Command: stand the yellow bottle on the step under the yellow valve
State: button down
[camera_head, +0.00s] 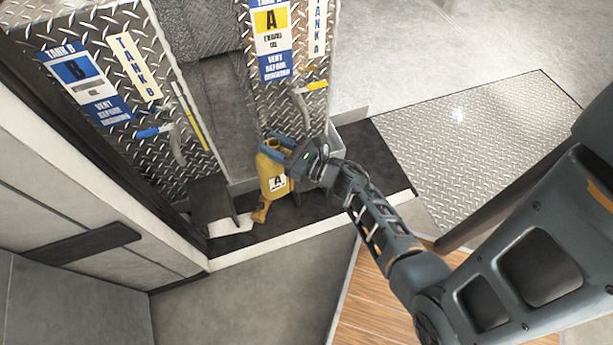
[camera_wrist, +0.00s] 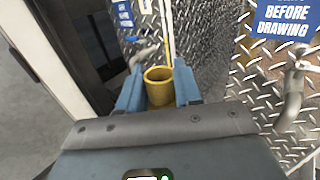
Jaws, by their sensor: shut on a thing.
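The yellow bottle (camera_head: 271,172) bears a white label with an A. My gripper (camera_head: 279,142) is shut on its upper part, and the bottle looks close to upright. In the wrist view the open round mouth of the bottle (camera_wrist: 158,75) shows between the two blue fingers of my gripper (camera_wrist: 159,92). The yellow valve (camera_head: 310,88) is on the Tank A panel, above and to the right of the bottle. The dark step (camera_head: 367,158) runs below the panels. I cannot tell whether the bottle's base touches the step.
A blue valve (camera_head: 154,131) is on the Tank B panel (camera_head: 85,85) at left. A grey bin (camera_head: 336,141) stands on the step behind my gripper. A dark bracket and white sheet (camera_head: 231,224) lie left of the bottle. A diamond-plate platform (camera_head: 470,130) is at right.

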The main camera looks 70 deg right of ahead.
jog(key=s+d+f+m+h+b, duration=0.1)
jog(key=s+d+f+b, duration=0.5)
jog(key=s+f+b, duration=0.1)
jog(key=s+d+f+g+h+b, duration=0.1)
jog(key=s+d+f+h+b, duration=0.1)
jog(key=s+d+f+b, duration=0.5)
jog(key=s+f+b, duration=0.1)
jog(key=s+f, duration=0.1)
jog(key=s, duration=0.2)
jog(key=shift+s+d+m, duration=0.2)
jog(key=shift+d+m, duration=0.1)
jog(key=shift+m, duration=0.1)
jog(key=f+b+x, duration=0.1)
jog(key=b+x, duration=0.3)
jog(key=x, duration=1.4)
jog(key=shift+f, duration=0.35)
jog(key=shift+a+f, duration=0.15)
